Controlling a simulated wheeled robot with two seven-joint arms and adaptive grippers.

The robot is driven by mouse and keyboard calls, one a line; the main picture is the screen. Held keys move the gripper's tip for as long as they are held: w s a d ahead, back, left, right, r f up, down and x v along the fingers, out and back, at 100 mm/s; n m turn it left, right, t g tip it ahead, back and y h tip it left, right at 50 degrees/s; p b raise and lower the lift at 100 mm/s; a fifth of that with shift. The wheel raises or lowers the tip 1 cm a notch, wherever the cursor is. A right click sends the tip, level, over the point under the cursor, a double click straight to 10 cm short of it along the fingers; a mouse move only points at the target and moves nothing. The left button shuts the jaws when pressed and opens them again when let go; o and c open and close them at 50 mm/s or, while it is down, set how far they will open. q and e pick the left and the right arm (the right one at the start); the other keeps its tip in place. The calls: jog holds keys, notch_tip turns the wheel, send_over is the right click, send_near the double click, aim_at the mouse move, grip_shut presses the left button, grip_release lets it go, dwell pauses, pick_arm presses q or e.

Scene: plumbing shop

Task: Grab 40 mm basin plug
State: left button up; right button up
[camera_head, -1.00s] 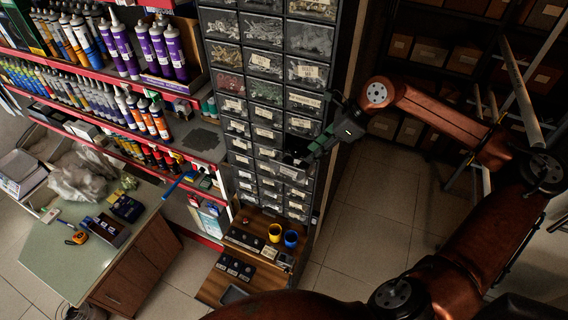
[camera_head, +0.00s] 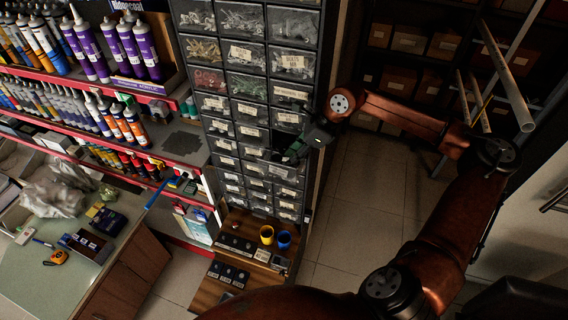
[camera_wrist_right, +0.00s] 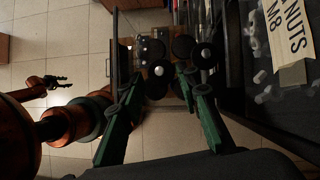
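My right gripper (camera_head: 290,154) is in front of the drawer cabinet's right side in the head view. In the right wrist view its two green-and-black fingers (camera_wrist_right: 171,74) are apart, with nothing seen held between them. Several small dark items (camera_head: 236,245) sit in rows on the wooden shelf below the cabinet. I cannot tell which of them, if any, is the 40 mm basin plug. The shelf lies beyond my fingertips in the wrist view. My left gripper (camera_wrist_right: 67,82) shows at the left of the wrist view, its dark fingers apart and empty.
The drawer cabinet (camera_head: 247,92) rises above the wooden shelf (camera_head: 207,292). A yellow cup (camera_head: 267,235) and a blue cup (camera_head: 284,239) stand on that shelf. Tiled floor (camera_head: 365,215) is free on the right.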

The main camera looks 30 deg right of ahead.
jog(key=shift+p+x, duration=0.45)
jog(key=shift+x, duration=0.65)
jog(key=shift+a+f, duration=0.1)
jog(key=shift+f, duration=0.25)
jog(key=shift+c, duration=0.2)
jog(key=c, duration=0.4)
jog(key=shift+c, duration=0.2)
jog(key=shift+r, duration=0.2)
